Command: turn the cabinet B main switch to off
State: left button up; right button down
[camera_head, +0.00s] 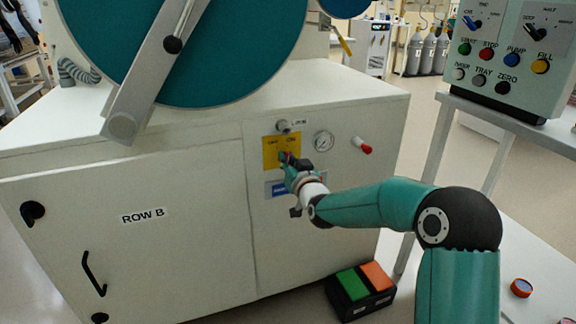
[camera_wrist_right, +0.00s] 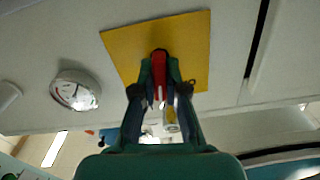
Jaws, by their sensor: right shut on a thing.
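The cabinet B main switch has a yellow plate (camera_head: 269,151) with OFF marked at left and ON at right, on the front of the white ROW B cabinet (camera_head: 200,215). Its red handle (camera_wrist_right: 160,64) stands out from the yellow plate (camera_wrist_right: 195,50) in the right wrist view. My right gripper (camera_head: 287,161) is shut on the red handle, with a finger on each side of it. The gripper covers much of the handle in the head view, so I cannot tell exactly which mark it points to. My left gripper is not in view.
A small knob (camera_head: 283,126) sits above the plate. A round gauge (camera_head: 323,141) and a red-tipped lever (camera_head: 362,146) are to its right. A blue label (camera_head: 279,189) is below. A green and orange pedal box (camera_head: 361,290) is on the floor. A button panel (camera_head: 510,55) stands at right.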

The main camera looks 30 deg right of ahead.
jog(key=shift+n+b, duration=0.3)
jog(key=shift+n, duration=0.5)
jog(key=c, duration=1.2)
grip_release()
jog(key=shift+s+a, duration=0.1)
jog(key=v, duration=1.1)
jog(key=shift+s, duration=0.35)
jog(key=shift+f, duration=0.15)
